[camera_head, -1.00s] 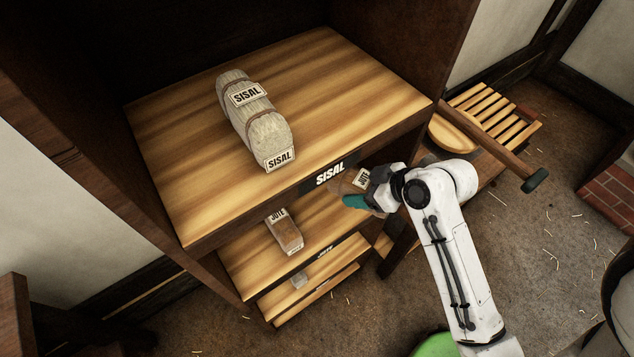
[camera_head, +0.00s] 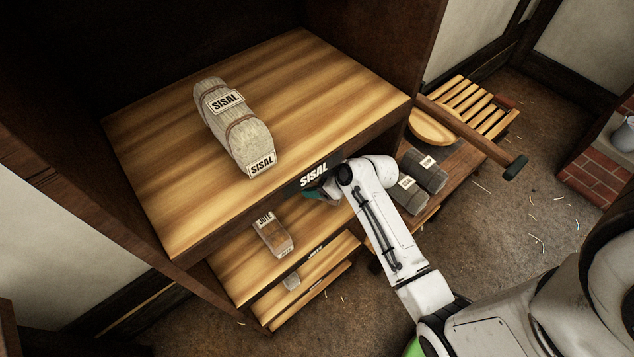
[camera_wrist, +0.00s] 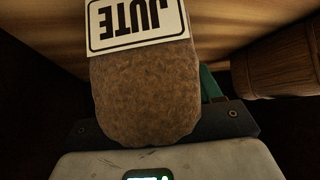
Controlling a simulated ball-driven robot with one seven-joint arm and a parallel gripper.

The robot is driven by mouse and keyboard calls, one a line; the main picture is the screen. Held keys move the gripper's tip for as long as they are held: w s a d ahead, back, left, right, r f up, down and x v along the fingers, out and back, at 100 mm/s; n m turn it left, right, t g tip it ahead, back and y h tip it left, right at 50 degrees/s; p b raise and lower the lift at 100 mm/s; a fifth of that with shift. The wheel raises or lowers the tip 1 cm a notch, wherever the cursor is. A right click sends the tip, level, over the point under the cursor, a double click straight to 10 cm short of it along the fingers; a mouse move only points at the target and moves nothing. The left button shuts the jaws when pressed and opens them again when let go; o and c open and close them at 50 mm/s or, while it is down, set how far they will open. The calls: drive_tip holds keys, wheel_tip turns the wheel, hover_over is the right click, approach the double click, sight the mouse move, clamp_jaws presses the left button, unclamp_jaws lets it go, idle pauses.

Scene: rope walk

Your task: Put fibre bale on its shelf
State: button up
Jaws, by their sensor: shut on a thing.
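My gripper (camera_head: 314,194) is shut on a brown fibre bale (camera_wrist: 145,95) with a white JUTE label, which fills the middle of the wrist view. In the head view the gripper is at the front of the shelf unit, just below the SISAL board's front edge, and the held bale is hidden there. The jute shelf (camera_head: 238,270), the level below the SISAL board, carries another jute bale (camera_head: 272,238) left of my gripper. Pale wood shows beyond the held bale in the wrist view.
The sisal shelf (camera_head: 330,85) above holds a pale sisal bale (camera_head: 233,125). A lower shelf (camera_head: 320,277) holds a small greyish bale (camera_head: 291,282). Right of the unit, a low bench (camera_head: 465,150) carries dark grey bales (camera_head: 423,177). A wooden bar (camera_head: 470,135) juts across it.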

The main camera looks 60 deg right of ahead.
drive_tip(key=shift+f, duration=0.2)
drive_tip(key=o, duration=1.2)
drive_tip(key=shift+o, duration=0.2)
drive_tip(key=shift+s+r, duration=0.1)
drive_tip(key=shift+r, duration=0.05)
drive_tip(key=a+v, duration=0.1)
drive_tip(key=v, duration=1)
drive_tip(key=s+a+f+m+g+h, duration=0.1)
drive_tip(key=s+a+g, duration=0.7)
drive_tip(key=s+a, duration=0.3)
drive_tip(key=a, duration=0.2)
drive_tip(key=shift+a+f+m, duration=0.3)
drive_tip(key=shift+f, duration=0.05)
